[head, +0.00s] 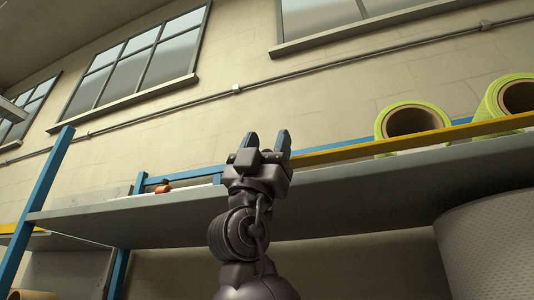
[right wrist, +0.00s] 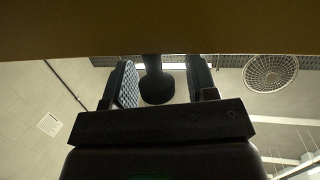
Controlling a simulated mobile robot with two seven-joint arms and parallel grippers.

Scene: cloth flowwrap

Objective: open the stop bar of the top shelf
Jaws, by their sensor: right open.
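The yellow stop bar (head: 375,149) runs along the front edge of the top shelf (head: 380,195) in the head view, up to the right. Its left end is hidden behind my right gripper (head: 267,146). The gripper is open, fingers pointing up, in front of the shelf edge. A small orange-red part (head: 163,187) sits on the shelf left of it. In the right wrist view, a dark stem with a round end (right wrist: 157,82) shows between the open fingers (right wrist: 162,84), apart from both. A brownish surface (right wrist: 160,28) fills the top, perhaps the bar. My left gripper is not in view.
Two green-yellow rolls (head: 412,120) (head: 512,95) lie behind the bar on the right. A blue post (head: 42,205) stands at the left. A large pale roll (head: 490,245) is below the shelf at the right.

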